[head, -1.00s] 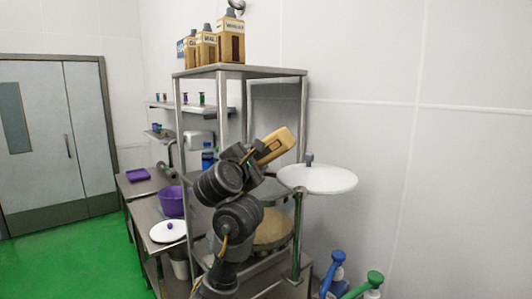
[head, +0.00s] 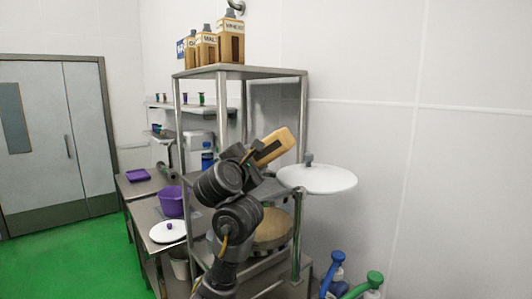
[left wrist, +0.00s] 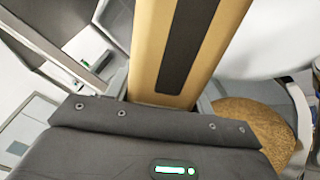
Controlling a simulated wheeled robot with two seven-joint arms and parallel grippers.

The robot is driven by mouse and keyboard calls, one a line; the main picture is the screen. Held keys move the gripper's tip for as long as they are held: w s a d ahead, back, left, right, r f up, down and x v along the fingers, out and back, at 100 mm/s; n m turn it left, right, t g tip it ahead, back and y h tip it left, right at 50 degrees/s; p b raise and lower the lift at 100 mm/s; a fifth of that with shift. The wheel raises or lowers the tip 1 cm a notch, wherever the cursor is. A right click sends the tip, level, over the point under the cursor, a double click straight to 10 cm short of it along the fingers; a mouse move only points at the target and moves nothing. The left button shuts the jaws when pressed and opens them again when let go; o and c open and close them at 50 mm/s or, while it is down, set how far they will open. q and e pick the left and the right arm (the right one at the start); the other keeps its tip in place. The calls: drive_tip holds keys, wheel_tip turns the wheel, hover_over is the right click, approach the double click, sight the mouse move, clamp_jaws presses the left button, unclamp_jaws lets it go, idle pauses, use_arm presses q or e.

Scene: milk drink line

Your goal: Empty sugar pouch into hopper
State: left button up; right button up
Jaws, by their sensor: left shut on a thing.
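My left gripper (head: 252,161) is shut on a tan, box-like sugar pouch (head: 277,146) with a dark panel. The pouch is tilted, its free end up and to the right. In the left wrist view the pouch (left wrist: 150,45) rises from the jaws, and its far end is out of frame. The round hopper (head: 272,249) stands below and behind my arm, open, with tan grainy stuff (left wrist: 255,130) inside. The pouch is above it and apart from it. The hopper's white lid (head: 322,181) is swung out to the right on a post. My right gripper is not in view.
A steel rack surrounds the hopper, with several labelled cartons (head: 207,47) on its top shelf (head: 262,72). Left are a purple bucket (head: 171,200) and a white lid (head: 160,233) on a bench. Blue and green-handled tools (head: 365,284) stand lower right.

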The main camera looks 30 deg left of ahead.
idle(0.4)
use_arm(q)
drive_tip(key=m, duration=0.2)
drive_tip(key=r+m, duration=0.1)
drive_tip(key=m, duration=0.1)
drive_tip(key=r+m, duration=0.1)
drive_tip(key=m, duration=0.1)
drive_tip(key=shift+r+m, duration=0.45)
drive_tip(key=shift+m, duration=0.75)
wheel_tip(320, 180, up, 2)
drive_tip(key=m, duration=0.5)
drive_tip(key=shift+r+m, duration=0.2)
drive_tip(key=shift+m, duration=0.1)
drive_tip(key=m, duration=0.2)
drive_tip(key=r+m, duration=0.1)
drive_tip(key=m, duration=0.5)
drive_tip(key=r+m, duration=0.1)
drive_tip(key=m, duration=0.2)
drive_tip(key=shift+r, duration=0.1)
